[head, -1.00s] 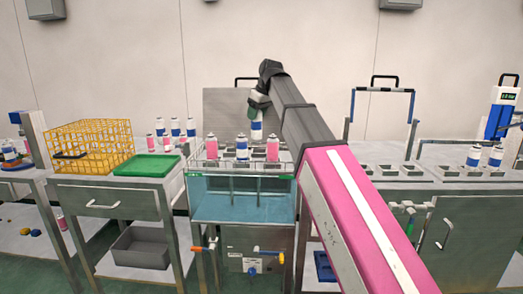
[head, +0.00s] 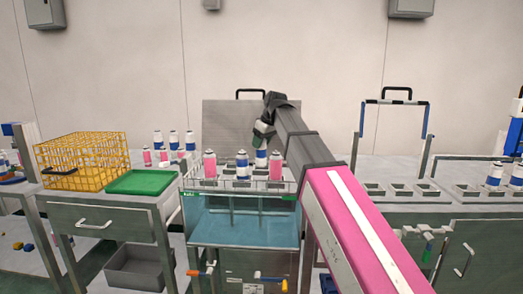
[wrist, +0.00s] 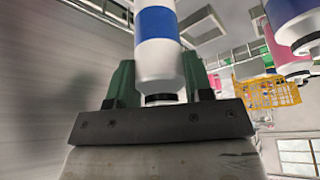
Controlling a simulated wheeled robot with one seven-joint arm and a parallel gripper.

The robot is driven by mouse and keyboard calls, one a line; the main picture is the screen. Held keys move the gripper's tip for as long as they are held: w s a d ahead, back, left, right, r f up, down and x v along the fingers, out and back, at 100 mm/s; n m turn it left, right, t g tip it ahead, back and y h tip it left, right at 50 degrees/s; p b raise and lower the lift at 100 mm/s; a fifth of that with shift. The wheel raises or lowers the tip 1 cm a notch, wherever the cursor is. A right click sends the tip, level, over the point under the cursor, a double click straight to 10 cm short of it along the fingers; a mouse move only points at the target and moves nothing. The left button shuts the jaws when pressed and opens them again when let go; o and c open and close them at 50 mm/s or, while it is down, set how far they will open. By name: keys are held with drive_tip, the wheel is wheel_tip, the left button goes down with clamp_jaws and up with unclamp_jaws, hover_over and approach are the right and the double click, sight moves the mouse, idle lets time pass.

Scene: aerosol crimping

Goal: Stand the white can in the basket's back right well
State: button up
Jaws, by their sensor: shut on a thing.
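The white can (wrist: 160,60) with a blue band is between the green fingers of my gripper (head: 262,136), which is shut on it. In the head view the can (head: 261,157) hangs upright below my gripper, behind the front row of cans. The basket (head: 240,186) is a wire rack over the water bath. My gripper is over the basket's back right part. The can's lower end is hidden behind the front cans, so I cannot tell whether it is inside the well.
Two pink cans (head: 210,165) (head: 276,167) and a blue-banded can (head: 242,165) stand in the basket's front row. A yellow crate (head: 83,160) and a green tray (head: 140,182) are on the left. Several cans (head: 174,138) stand behind the tray. A grey panel rises behind the bath.

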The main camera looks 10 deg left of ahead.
drive_tip(key=shift+f, duration=1.35)
drive_tip(key=shift+f, duration=0.15)
drive_tip(key=o, duration=1.2)
drive_tip(key=shift+o, duration=0.2)
drive_tip(key=v, duration=1.2)
